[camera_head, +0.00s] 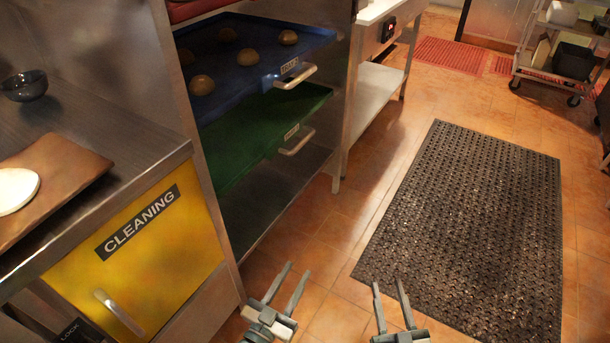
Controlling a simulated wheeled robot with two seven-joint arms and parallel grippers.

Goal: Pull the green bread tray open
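The green bread tray (244,141) sits in the metal rack, one level below a blue tray (245,78) with several buns on it. The green tray has a metal handle (297,142) and a small label at its front edge, and it looks level with the rack front. No buns show on its visible part. My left gripper (290,277) is open and empty, low in front of the rack and below the green tray's handle in the picture. My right gripper (388,290) is open and empty, further right over the floor. Neither gripper touches the tray.
A yellow cabinet marked CLEANING (140,250) stands at the left under a steel counter (95,115) with a brown board (75,180) and a dark bowl (24,86). A black rubber mat (470,220) lies on the tiled floor at the right. A wheeled cart (530,65) stands at the back right.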

